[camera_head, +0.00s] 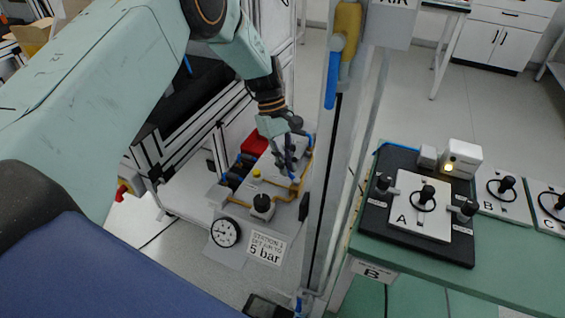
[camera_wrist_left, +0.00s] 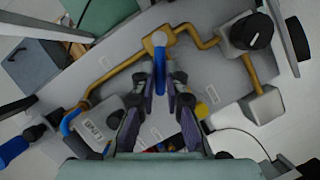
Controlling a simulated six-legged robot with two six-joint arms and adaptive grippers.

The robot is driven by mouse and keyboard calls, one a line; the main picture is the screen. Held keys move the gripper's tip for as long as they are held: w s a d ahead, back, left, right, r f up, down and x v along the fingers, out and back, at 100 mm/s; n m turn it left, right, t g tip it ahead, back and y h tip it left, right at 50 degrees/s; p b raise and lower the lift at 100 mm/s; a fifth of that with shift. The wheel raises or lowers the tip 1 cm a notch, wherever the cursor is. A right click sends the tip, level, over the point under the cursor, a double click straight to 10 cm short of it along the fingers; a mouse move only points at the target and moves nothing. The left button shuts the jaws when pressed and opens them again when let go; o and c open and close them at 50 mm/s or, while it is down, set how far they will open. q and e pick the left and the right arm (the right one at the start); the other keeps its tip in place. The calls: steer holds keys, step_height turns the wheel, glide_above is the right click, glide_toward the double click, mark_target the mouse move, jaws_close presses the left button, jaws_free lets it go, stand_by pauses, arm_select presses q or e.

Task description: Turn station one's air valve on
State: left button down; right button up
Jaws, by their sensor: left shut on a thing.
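Station one's air valve shows in the left wrist view as a brass body (camera_wrist_left: 158,39) in a brass pipe line, with a blue lever (camera_wrist_left: 160,68). The lever points from the valve down between my fingers. My left gripper (camera_wrist_left: 161,80) is shut on this lever. In the head view my left gripper (camera_head: 288,165) reaches down over the station panel and covers most of the valve. A sign (camera_head: 266,247) reads station 1 and 5 bar, and a round gauge (camera_head: 226,232) stands left of it. My right gripper is not in view.
A post right of the station carries a yellow valve with a blue handle (camera_head: 333,80) and a sign reading AIR (camera_head: 394,18). A black knob (camera_head: 262,203) stands on the panel. A green table (camera_head: 400,262) at right holds plates marked A, B and C.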

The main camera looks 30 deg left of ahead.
arm_select(q)
steer(key=m, duration=0.1)
steer(key=d+m+g, duration=0.1)
steer(key=shift+w+f+m+y, duration=0.15)
steer(key=shift+w+m+y, duration=0.15)
steer(key=shift+w+m, duration=0.1)
steer(key=m, duration=0.1)
steer(key=d+m+g+y+b, duration=0.1)
steer(key=m, duration=0.1)
steer(key=shift+w+m, duration=0.3)
steer(key=shift+w, duration=0.1)
steer(key=m, duration=0.1)
steer(key=d+m+y+b, duration=0.1)
steer(key=m, duration=0.1)
steer(key=shift+w, duration=0.15)
steer(key=shift+d+m+g+y, duration=0.3)
steer(key=shift+d+m+y, duration=0.15)
steer(key=shift+m, duration=0.65)
steer(key=c, duration=1.4)
jaws_free()
steer(key=shift+w, duration=0.1)
steer(key=shift+a, duration=0.1)
steer(key=shift+v, duration=3.85)
